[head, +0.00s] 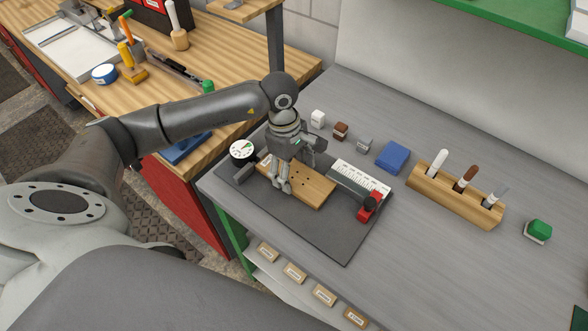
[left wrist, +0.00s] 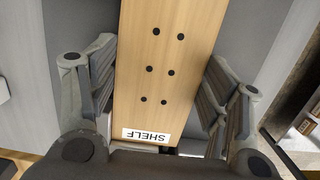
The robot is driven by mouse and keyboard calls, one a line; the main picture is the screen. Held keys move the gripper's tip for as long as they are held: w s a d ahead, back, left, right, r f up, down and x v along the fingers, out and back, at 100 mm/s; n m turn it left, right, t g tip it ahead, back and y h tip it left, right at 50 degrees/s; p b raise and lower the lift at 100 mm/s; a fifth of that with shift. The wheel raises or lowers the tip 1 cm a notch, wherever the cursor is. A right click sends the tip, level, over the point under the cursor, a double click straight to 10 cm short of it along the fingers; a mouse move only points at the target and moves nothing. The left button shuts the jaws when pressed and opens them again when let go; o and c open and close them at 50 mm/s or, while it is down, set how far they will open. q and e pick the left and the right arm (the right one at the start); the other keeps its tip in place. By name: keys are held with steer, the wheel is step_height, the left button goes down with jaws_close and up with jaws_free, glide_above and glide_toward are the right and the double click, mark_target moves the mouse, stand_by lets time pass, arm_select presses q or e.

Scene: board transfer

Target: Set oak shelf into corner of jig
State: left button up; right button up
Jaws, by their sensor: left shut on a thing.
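The oak shelf (head: 313,186) is a light wooden board with dark holes. In the left wrist view the shelf (left wrist: 161,60) shows several dark holes and a white SHELF label. My left gripper (head: 282,187) points down and is shut on the shelf, with a finger on each long side (left wrist: 158,95). The jig has a dark grey base plate (head: 335,232), a ruled fence (head: 358,178) and a red clamp (head: 369,208). The shelf is over the plate, near the fence; I cannot tell whether it touches either. The gripper hides part of the shelf. My right gripper is not in view.
A round dial (head: 242,150) stands at the jig's left end. Behind the jig are small blocks (head: 341,131) and a blue box (head: 392,157). A wooden holder (head: 455,195) with markers and a green-topped item (head: 538,230) stand right.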

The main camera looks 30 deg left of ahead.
arm_select(q)
steer(key=shift+w+a+f, duration=0.1)
steer(key=shift+a, duration=0.2)
steer(key=o, duration=1.2)
steer(key=shift+a, duration=0.25)
steer(key=shift+d, duration=0.15)
steer(key=shift+d, duration=0.15)
step_height(320, 180, up, 12)
steer(key=a, duration=0.2)
steer(key=shift+f, duration=0.15)
